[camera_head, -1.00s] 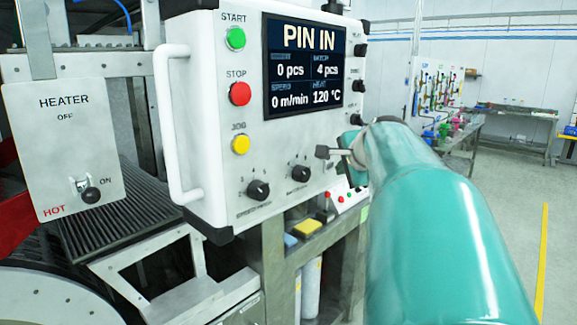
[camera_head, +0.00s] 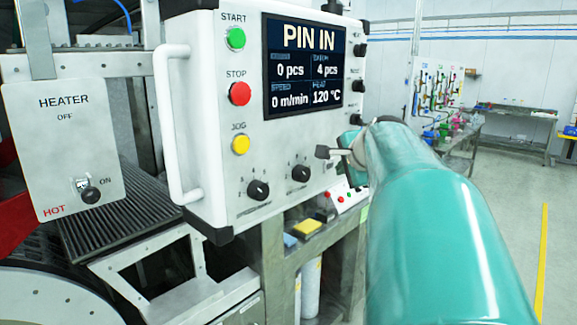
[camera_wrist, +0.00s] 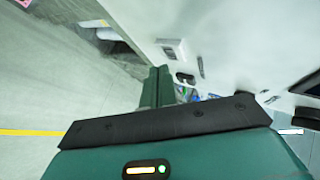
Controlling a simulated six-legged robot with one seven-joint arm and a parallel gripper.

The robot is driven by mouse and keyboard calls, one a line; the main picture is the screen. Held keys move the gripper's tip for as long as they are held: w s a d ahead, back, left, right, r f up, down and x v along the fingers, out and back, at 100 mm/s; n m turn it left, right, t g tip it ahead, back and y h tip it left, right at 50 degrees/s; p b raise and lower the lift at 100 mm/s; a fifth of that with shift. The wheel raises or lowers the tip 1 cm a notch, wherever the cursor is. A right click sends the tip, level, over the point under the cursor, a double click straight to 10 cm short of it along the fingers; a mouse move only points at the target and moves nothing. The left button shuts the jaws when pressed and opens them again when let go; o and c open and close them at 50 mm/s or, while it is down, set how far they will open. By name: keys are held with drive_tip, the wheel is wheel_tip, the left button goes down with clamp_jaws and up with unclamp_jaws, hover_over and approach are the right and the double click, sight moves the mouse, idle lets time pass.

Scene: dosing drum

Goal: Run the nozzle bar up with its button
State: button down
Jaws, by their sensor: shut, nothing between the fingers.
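A low sloped button box (camera_head: 345,200) with small red and green buttons sits under the right end of the white control panel (camera_head: 215,130). I cannot read its labels or tell which button is the nozzle bar's. I cannot make out the nozzle bar. My teal arm reaches in from the lower right, and its wrist is by the panel's right edge. It hides most of my gripper in the head view. In the wrist view the green fingers of my gripper (camera_wrist: 157,73) are together and empty. I cannot tell whether they touch anything.
The panel has a display (camera_head: 306,68) reading PIN IN, a green START button (camera_head: 236,38), a red STOP button (camera_head: 240,93), a yellow JOG button (camera_head: 240,145) and knobs. A HEATER plate (camera_head: 66,148) hangs at left. Open floor lies at right.

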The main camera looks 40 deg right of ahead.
drive_tip(key=shift+w, duration=0.1)
drive_tip(key=shift+w, duration=0.3)
drive_tip(key=shift+w+a, duration=0.1)
drive_tip(key=shift+w, duration=0.35)
idle(1.1)
drive_tip(key=shift+s, duration=0.9)
drive_tip(key=shift+s+d, duration=0.15)
drive_tip(key=shift+s, duration=1.05)
drive_tip(key=shift+s+d, duration=0.15)
drive_tip(key=shift+s, duration=1.05)
drive_tip(key=shift+s, duration=0.1)
